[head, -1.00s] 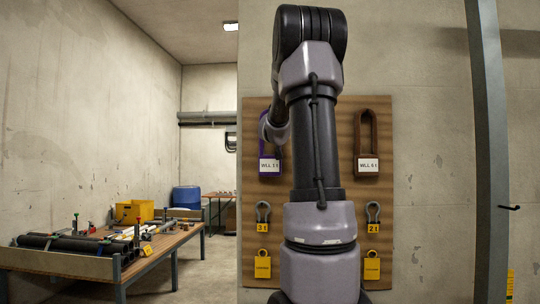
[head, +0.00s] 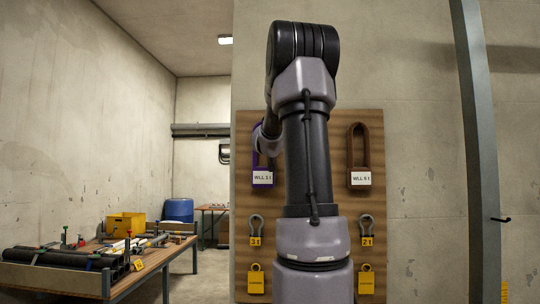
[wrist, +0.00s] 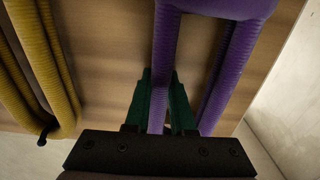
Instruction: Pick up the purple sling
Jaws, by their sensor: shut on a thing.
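The purple sling (head: 256,158) hangs on the left of the wooden board (head: 341,125), with a white WLL tag at its lower end. My arm covers part of it in the head view. In the wrist view the purple sling (wrist: 166,45) is a loop with two strands. The green fingers of my gripper (wrist: 159,78) stand on both sides of its left strand and are shut on it. The right strand is outside the fingers. The fingers are hidden behind my arm in the head view.
A brown sling (head: 377,150) hangs at the board's right. A yellow sling (wrist: 42,65) hangs left of my gripper in the wrist view. Shackles (head: 366,224) and yellow tags (head: 366,279) sit below. A grey post (head: 477,140) stands right; a cluttered workbench (head: 60,278) stands left.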

